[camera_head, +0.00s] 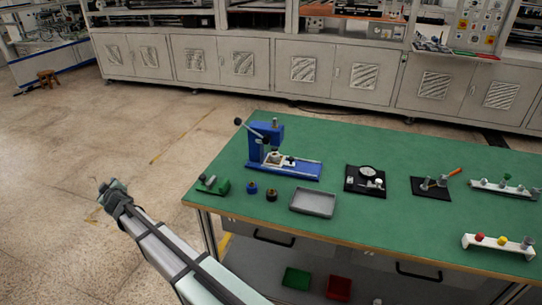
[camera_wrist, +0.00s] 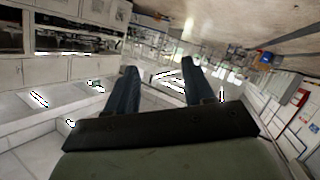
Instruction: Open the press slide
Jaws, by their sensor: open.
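The blue press (camera_head: 266,143) stands upright near the left back part of the green table, with a dark-knobbed lever at its upper left. Its slide (camera_head: 298,170) is a blue base rail running to the right from under the press head, with small metal parts on it. I cannot tell how far the slide is out. My gripper (camera_head: 106,187) is off the table's left side, over the floor, well apart from the press. In the wrist view my gripper (camera_wrist: 160,85) has its two dark fingers spread apart with nothing between them. The press does not show clearly there.
On the green table (camera_head: 400,150) are a green clamp (camera_head: 213,185), two small round parts (camera_head: 252,188), a grey tray (camera_head: 314,201), a dial fixture (camera_head: 367,180), a red-handled clamp (camera_head: 432,186) and white racks (camera_head: 498,244). Open floor (camera_head: 130,150) lies left of the table.

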